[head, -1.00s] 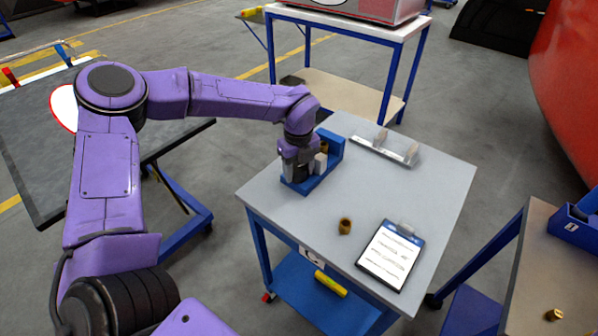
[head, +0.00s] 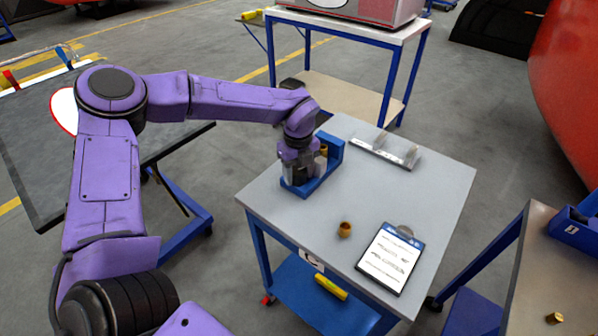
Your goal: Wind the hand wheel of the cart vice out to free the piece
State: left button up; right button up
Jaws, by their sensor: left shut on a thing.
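The blue cart vice (head: 331,150) stands on the grey top of the cart (head: 290,226), near its far left edge. A brass piece (head: 323,150) shows in the vice, partly covered by my wrist. My left gripper (head: 301,178) points down at the near left end of the vice and is shut on the hand wheel, which my fingers hide almost completely. I cannot tell from here whether the vice jaw touches the piece. My right gripper is not in view.
A loose brass bushing (head: 344,229) and a clipboard (head: 390,257) lie on the near part of the cart top. The middle is clear. Another bench (head: 540,270) stands at the right.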

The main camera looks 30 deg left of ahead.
aim_at(298, 170)
pick_arm(q)
jog(key=shift+w+a+r, duration=0.2)
jog(key=shift+w+r, duration=0.05)
jog(key=o, duration=1)
jog(key=shift+s+a+r, duration=0.1)
jog(key=shift+s, duration=0.05)
jog(key=shift+f, duration=0.2)
notch_tip(298, 170, up, 10)
jog(key=shift+r+b, duration=0.25)
jog(key=shift+b, duration=0.7)
